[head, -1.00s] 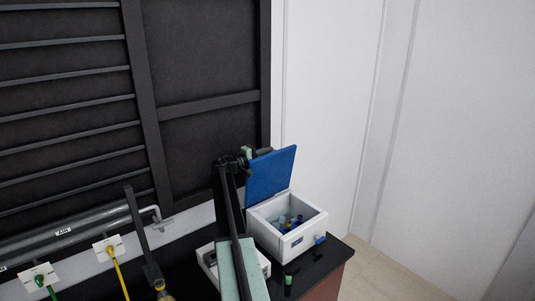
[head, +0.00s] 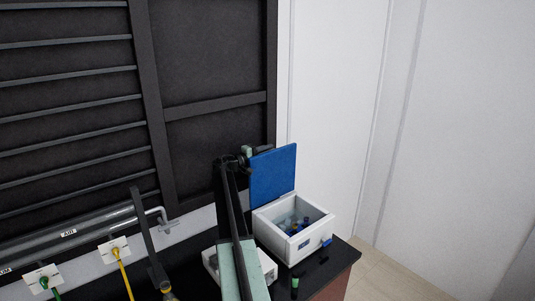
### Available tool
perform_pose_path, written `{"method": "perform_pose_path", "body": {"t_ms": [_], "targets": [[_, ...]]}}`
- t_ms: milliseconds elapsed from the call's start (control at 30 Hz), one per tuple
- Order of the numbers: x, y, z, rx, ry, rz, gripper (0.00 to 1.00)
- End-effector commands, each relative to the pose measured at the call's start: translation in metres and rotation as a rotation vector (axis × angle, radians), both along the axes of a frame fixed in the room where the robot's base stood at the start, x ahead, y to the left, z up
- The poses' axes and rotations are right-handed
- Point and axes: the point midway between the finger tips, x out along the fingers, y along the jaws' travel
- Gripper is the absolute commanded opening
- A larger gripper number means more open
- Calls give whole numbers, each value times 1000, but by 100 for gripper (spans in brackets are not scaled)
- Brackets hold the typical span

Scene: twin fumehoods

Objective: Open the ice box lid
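The ice box (head: 271,236) is a white box standing on the dark bench at the lower middle of the head view. Its blue lid (head: 273,175) stands up, roughly upright, at the back left of the box. Several small blue and dark things show inside the open box. My gripper (head: 250,153) is small in view at the left upper edge of the lid, at the end of my arm. Whether its fingers touch the lid, or are open or shut, I cannot tell.
A white tray-like container (head: 265,263) stands left of the ice box, partly hidden by my arm. A small green-topped vial (head: 295,282) stands in front of the box near the bench edge. A dark fumehood panel (head: 215,60) is behind; pipes (head: 90,232) run at left.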

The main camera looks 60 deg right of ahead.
Motion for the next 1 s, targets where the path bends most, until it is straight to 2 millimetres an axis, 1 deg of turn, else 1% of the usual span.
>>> {"method": "perform_pose_path", "body": {"t_ms": [167, 267, 367, 500, 633, 700, 1000], "targets": [[1, 2, 0, 0, 0, 1, 32], [4, 11, 0, 0, 0, 2, 32], [9, 27, 0, 0, 0, 4, 32], [17, 54, 0, 0, 0, 4, 32], [23, 72, 1, 0, 0, 2, 32], [25, 75, 1, 0, 0, 1, 32], [25, 75, 1, 0, -1, 0, 32]]}}
